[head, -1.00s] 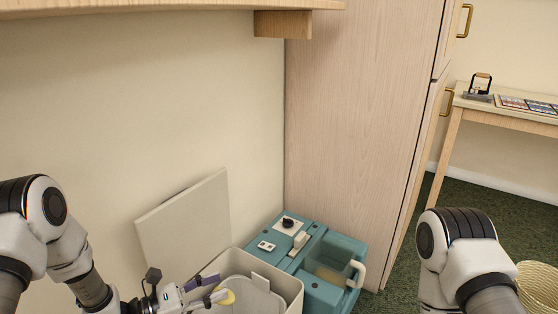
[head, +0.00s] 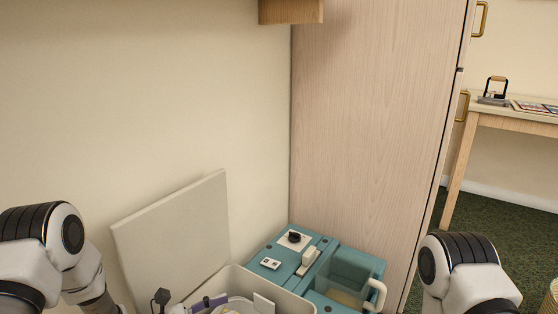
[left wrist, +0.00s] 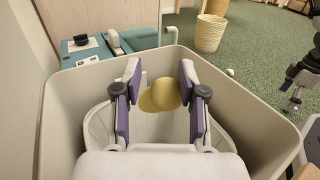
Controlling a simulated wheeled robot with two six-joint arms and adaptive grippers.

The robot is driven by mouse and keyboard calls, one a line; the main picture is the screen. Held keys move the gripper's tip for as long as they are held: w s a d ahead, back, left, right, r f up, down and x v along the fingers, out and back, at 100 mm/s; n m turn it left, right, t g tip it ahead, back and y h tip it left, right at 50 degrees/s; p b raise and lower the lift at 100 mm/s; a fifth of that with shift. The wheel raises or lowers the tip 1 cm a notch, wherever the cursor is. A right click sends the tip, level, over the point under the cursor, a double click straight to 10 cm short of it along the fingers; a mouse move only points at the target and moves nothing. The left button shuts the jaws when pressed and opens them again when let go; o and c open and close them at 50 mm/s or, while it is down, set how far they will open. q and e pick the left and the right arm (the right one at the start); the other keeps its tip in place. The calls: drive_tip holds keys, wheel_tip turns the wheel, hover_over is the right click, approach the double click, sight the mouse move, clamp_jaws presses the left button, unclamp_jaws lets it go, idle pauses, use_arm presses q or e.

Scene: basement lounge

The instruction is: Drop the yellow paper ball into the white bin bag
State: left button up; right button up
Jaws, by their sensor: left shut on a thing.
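The yellow paper ball (left wrist: 160,95) is between the fingers of my left gripper (left wrist: 158,88) in the left wrist view. The gripper is shut on it, over the opening of a cream bin. The white bin bag (left wrist: 100,125) lines the inside of the bin, below and around the ball. In the head view, only part of my left gripper (head: 208,304) shows at the bottom edge, by the bin. What seems to be my right gripper (left wrist: 292,103) shows at the right of the left wrist view, away from the bin; its jaws are unclear.
The cream bin's rim (head: 256,278) shows in the head view, its raised lid (head: 175,240) against the wall. A wicker basket (left wrist: 209,33) stands on the green carpet.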

use_arm(q)
drive_tip(key=shift+r, duration=0.1)
drive_tip(key=o, duration=0.8)
wheel_tip(320, 180, up, 10)
drive_tip(key=shift+f, duration=0.1)
